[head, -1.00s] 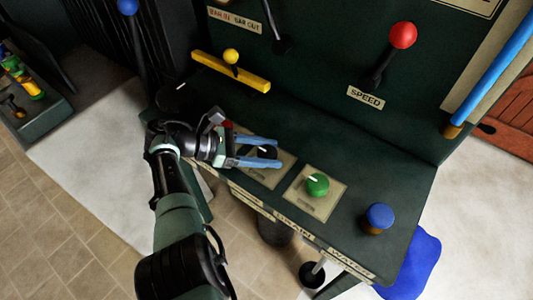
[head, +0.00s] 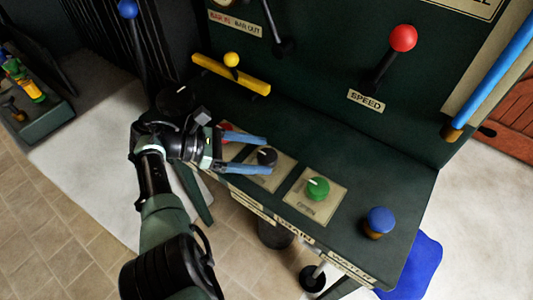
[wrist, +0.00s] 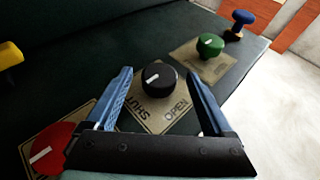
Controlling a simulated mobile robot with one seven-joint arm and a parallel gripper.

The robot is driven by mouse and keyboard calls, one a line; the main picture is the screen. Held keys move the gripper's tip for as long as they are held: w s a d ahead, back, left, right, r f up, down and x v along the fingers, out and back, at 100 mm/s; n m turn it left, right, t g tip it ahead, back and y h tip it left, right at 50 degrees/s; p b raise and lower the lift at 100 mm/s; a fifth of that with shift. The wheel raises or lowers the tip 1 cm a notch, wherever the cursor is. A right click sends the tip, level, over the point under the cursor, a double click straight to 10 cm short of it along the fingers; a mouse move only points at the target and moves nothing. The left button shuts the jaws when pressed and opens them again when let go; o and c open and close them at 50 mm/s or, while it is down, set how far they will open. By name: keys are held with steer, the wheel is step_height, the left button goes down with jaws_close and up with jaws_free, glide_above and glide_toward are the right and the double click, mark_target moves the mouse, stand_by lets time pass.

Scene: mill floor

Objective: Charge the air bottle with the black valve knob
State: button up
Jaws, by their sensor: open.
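The black valve knob (head: 267,156) sits on a pale plate on the dark green sloping panel, between a red knob and a green knob. In the wrist view the black knob (wrist: 159,78) has a white pointer line, and its plate reads SHUT and OPEN. My gripper (head: 268,155) is open, with blue fingers reaching from the left along both sides of the black knob. In the wrist view my gripper (wrist: 158,74) shows gaps between each finger and the knob. I cannot make out the air bottle.
The red knob (wrist: 54,146) lies close beside my left finger in the wrist view. The green knob (head: 317,188) and a blue knob (head: 379,222) stand farther right. A yellow bar (head: 231,75) and a red-balled SPEED lever (head: 403,38) are behind.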

steer(key=b+v, duration=0.3)
steer(key=v, duration=0.6)
steer(key=shift+a+b, duration=0.3)
steer(key=shift+s+a+r, duration=0.1)
steer(key=shift+a+r, duration=0.15)
steer(key=shift+r, duration=0.05)
